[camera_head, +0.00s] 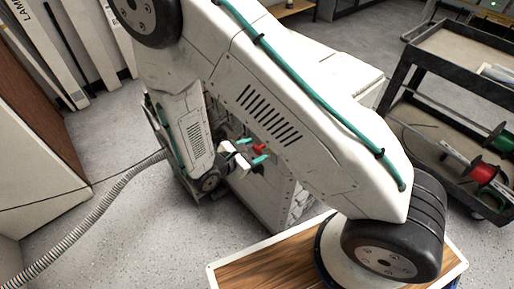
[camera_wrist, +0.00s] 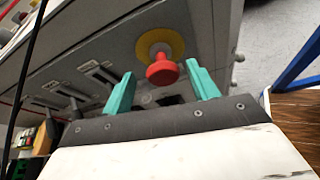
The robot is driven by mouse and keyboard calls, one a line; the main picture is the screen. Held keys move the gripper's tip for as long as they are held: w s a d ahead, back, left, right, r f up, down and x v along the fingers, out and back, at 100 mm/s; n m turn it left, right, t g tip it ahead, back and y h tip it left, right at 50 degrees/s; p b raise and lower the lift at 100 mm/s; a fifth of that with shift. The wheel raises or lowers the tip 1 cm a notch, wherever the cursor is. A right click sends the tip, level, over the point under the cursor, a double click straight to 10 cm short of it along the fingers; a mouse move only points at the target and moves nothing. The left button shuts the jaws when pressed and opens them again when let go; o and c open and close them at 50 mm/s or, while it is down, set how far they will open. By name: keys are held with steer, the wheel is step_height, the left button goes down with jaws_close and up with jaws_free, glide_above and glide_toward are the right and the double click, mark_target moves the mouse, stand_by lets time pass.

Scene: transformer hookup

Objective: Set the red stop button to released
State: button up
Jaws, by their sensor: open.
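The red stop button (camera_wrist: 162,70) sits on a round yellow plate (camera_wrist: 152,42) on a grey panel (camera_wrist: 100,35) in the wrist view. Its red head stands out from the plate; I cannot tell from this whether it is latched or released. My gripper (camera_head: 250,151) is open, with its two teal fingers on either side of the button head. A gap shows between each finger and the head, and nothing is held. In the head view the button (camera_head: 260,148) is a small red spot by the fingers, and my arm hides much of the panel.
A black cable (camera_wrist: 30,60) crosses the wrist view's left side. A grey ribbed hose (camera_head: 95,215) lies at left. A dark cart (camera_head: 425,75) with cable spools stands at right.

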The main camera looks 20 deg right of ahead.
steer(key=v, duration=0.6)
steer(key=shift+a, duration=0.2)
steer(key=shift+r, duration=0.1)
steer(key=s+d+r+m+g+y, duration=0.1)
steer(key=s+d+r+m+y, duration=0.3)
steer(key=r, duration=0.6)
steer(key=s+d+r+m+g+y, duration=0.1)
steer(key=s+d+r+m+y, duration=0.3)
steer(key=s+r+m, duration=0.5)
steer(key=s+d+r+m+g+y, duration=0.2)
steer(key=s+r+m, duration=0.4)
steer(key=r, duration=0.6)
steer(key=d+m+y, duration=0.1)
steer(key=y, duration=0.1)
steer(key=shift+s+d+r+y, duration=0.2)
steer(key=shift+d+r+y, duration=0.1)
steer(key=shift+d, duration=0.1)
